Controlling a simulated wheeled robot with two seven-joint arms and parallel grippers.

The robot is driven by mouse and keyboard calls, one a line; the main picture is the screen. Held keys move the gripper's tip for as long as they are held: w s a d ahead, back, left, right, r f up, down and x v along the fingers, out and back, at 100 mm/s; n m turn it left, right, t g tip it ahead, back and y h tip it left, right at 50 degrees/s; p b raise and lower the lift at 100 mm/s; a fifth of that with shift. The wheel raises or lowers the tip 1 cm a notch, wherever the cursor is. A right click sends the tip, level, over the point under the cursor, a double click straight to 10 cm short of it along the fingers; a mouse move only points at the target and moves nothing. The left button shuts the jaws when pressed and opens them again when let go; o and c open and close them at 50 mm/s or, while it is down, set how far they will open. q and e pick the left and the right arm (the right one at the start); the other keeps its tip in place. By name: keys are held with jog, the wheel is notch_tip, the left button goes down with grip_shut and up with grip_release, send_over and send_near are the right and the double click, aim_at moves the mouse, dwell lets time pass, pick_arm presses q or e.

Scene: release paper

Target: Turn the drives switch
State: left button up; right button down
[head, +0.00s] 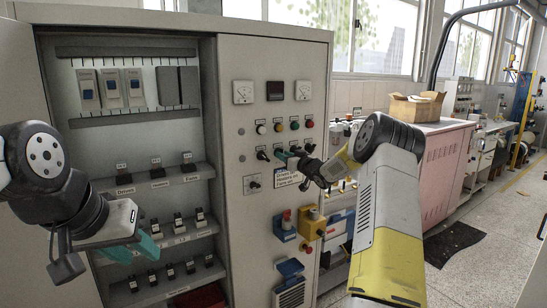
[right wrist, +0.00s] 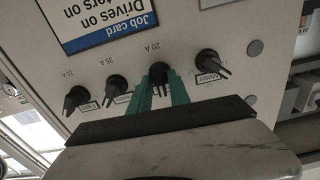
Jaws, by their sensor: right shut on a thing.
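A row of black rotary knobs sits on the cabinet's front panel. My right gripper (head: 291,157) reaches this row from the right. In the right wrist view, which is upside down, its teal fingers (right wrist: 160,92) are shut on one black knob (right wrist: 158,72), beside a "20 A" mark. This knob's name label is hidden by the gripper, so I cannot read whether it is the drives switch. Another knob (right wrist: 207,62) has a partly legible label. A job card (right wrist: 108,20) mentions "Drives on". My left gripper (head: 133,250) is open and empty before the cabinet's lower shelves.
The open cabinet (head: 200,225) holds several labelled black switches on shelves, with breakers (head: 110,88) above. Indicator lamps and meters (head: 243,92) are above the knobs. A pink cabinet (head: 445,170) stands at the right.

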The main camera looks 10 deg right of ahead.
jog(key=shift+f+n, duration=0.1)
jog(key=shift+n, duration=4.6)
jog(key=c, duration=1.5)
grip_release()
jog(key=v, duration=0.8)
